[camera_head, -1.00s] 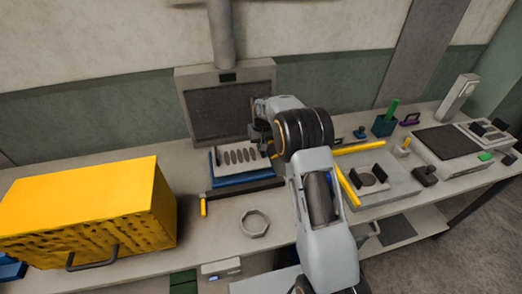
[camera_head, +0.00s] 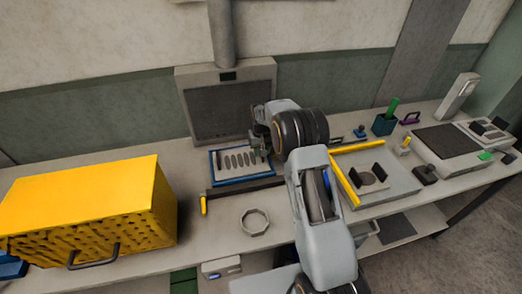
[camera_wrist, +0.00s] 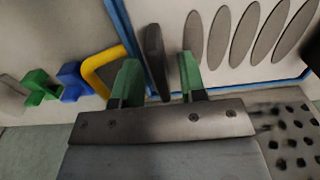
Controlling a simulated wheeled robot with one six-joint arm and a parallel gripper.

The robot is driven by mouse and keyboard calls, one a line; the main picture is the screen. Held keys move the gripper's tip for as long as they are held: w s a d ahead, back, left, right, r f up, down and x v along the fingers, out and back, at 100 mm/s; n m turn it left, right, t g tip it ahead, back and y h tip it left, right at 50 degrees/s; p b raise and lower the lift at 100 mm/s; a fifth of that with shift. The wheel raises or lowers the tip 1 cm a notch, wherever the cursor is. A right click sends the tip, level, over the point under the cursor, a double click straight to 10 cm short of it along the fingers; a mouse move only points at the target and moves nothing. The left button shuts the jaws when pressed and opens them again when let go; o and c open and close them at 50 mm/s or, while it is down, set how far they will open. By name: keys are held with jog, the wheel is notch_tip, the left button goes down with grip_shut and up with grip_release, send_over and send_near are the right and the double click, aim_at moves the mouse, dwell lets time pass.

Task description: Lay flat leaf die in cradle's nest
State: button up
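A dark upright tab (camera_wrist: 154,50) rises near the plate's side. My gripper (camera_head: 262,145) is over the right end of the plate. In the wrist view its green-tipped fingers (camera_wrist: 158,68) stand on either side of the tab, with gaps visible, so it looks open.
A dark-faced panel (camera_head: 228,108) stands behind the cradle. A hex ring (camera_head: 254,222), a yellow box (camera_head: 85,210) and a grey tray with yellow edge bars (camera_head: 405,182) are on the bench.

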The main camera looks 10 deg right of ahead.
notch_tip(320, 180, up, 12)
jog(key=b, duration=0.1)
jog(key=s+r+t, duration=0.1)
jog(key=s+r, duration=0.6)
jog(key=s, duration=0.1)
jog(key=s+t, duration=0.3)
jog(key=s, duration=1.9)
jog(key=shift+s+f, duration=0.35)
jog(key=shift+s, duration=0.05)
jog(key=shift+o, duration=0.2)
